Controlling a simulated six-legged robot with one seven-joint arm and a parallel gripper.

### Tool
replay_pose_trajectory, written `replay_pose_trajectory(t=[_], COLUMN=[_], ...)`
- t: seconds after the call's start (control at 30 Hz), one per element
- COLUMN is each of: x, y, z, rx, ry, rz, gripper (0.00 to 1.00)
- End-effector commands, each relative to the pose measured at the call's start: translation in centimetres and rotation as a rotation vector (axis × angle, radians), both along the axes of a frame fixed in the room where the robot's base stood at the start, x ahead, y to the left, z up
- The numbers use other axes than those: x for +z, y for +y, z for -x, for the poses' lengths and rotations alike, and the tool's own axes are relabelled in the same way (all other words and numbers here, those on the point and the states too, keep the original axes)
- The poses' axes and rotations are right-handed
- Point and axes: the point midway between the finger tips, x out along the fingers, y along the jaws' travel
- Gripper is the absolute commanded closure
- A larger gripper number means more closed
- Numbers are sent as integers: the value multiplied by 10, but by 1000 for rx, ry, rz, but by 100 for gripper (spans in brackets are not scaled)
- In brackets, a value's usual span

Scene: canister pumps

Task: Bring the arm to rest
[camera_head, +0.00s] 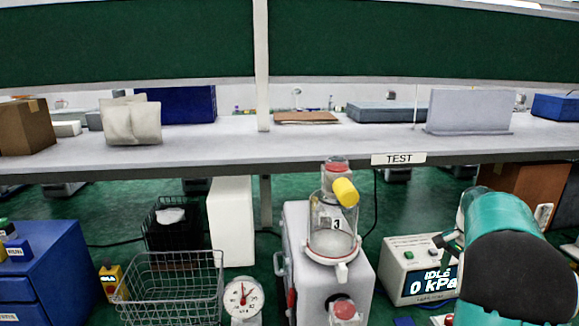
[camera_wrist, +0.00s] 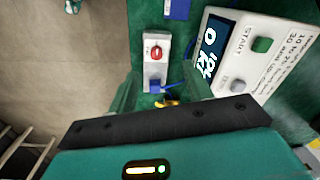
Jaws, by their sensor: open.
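My gripper (camera_wrist: 160,92) shows in the wrist view with its two green fingers spread apart. I see nothing held between them. A small grey box with a red knob (camera_wrist: 157,52) and a blue part lies below and just beyond the fingers, and a small yellow piece shows near the palm. In the head view my teal arm (camera_head: 515,255) fills the lower right; its fingertips cannot be made out there. A clear canister (camera_head: 333,235) marked 3, with a yellow piece at its top, stands upright on a pale grey unit (camera_head: 300,255), apart from my arm.
A display box (camera_head: 405,268) reading "IDLE 0 kPa" stands just left of my arm; it also shows in the wrist view (camera_wrist: 235,80). A wire basket (camera_head: 170,275), dial gauge (camera_head: 242,298) and blue drawers (camera_head: 45,265) stand left. A shelf (camera_head: 230,145) labelled TEST crosses behind.

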Motion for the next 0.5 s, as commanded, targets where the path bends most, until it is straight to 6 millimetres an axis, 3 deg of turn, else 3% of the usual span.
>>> replay_pose_trajectory(t=[0.03, 0.2, 0.5], x=[17, 55, 96], y=[20, 82, 186], z=[4, 26, 86], rx=[47, 226, 552], ry=[-24, -91, -201], rz=[4, 25, 87], gripper=[50, 50, 50])
